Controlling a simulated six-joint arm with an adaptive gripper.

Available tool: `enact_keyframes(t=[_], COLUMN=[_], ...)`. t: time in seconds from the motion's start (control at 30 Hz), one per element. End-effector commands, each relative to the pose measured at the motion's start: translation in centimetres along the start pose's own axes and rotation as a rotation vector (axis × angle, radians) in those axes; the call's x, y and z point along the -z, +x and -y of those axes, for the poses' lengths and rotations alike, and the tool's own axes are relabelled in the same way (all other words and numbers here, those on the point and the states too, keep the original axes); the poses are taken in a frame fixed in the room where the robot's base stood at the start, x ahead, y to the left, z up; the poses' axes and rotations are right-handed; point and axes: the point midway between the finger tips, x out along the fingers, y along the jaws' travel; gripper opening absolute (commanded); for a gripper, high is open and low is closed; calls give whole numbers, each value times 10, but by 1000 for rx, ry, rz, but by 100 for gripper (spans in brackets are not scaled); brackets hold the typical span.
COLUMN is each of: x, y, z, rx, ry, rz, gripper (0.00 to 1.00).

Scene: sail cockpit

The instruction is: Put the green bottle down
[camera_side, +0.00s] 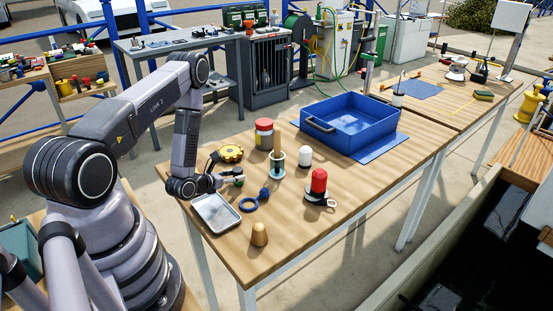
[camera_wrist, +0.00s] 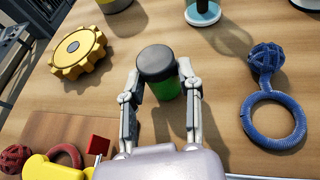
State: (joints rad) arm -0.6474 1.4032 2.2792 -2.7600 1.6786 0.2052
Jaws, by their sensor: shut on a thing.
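The green bottle (camera_wrist: 166,89) with a dark cap stands between the two fingers of my gripper (camera_wrist: 160,72) in the wrist view. The fingers are shut on it, one on each side. In the side view the bottle (camera_side: 238,181) shows small at the end of my gripper (camera_side: 229,180), low over the near left part of the wooden table (camera_side: 295,222). The bottle looks about upright. I cannot tell whether its base touches the table, as its lower part is hidden by my gripper.
A yellow gear (camera_wrist: 78,53) lies left of the bottle, a blue rope ring (camera_wrist: 273,119) right. A metal tray (camera_side: 215,213), wooden cone (camera_side: 259,235), red-topped float (camera_side: 318,184), white bottle (camera_side: 305,156) and blue bin (camera_side: 350,128) stand around. Bare wood shows between them.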

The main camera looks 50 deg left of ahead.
Motion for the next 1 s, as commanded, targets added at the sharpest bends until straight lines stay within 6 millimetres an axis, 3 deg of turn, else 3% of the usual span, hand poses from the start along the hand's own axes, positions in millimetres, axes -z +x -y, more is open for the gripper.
enact_keyframes(t=[0.17, 0.2, 0.4, 0.77, 1.0], x=[2, 3, 2, -1, 1], y=[1, 1, 1, -3, -42], z=[0, 0, 0, 0, -1], rx=[0, 0, 0, 0, -2], ry=[0, 0, 0, -1, -4], rz=[0, -1, -1, -2, -5], gripper=[0, 35, 60, 60, 60])
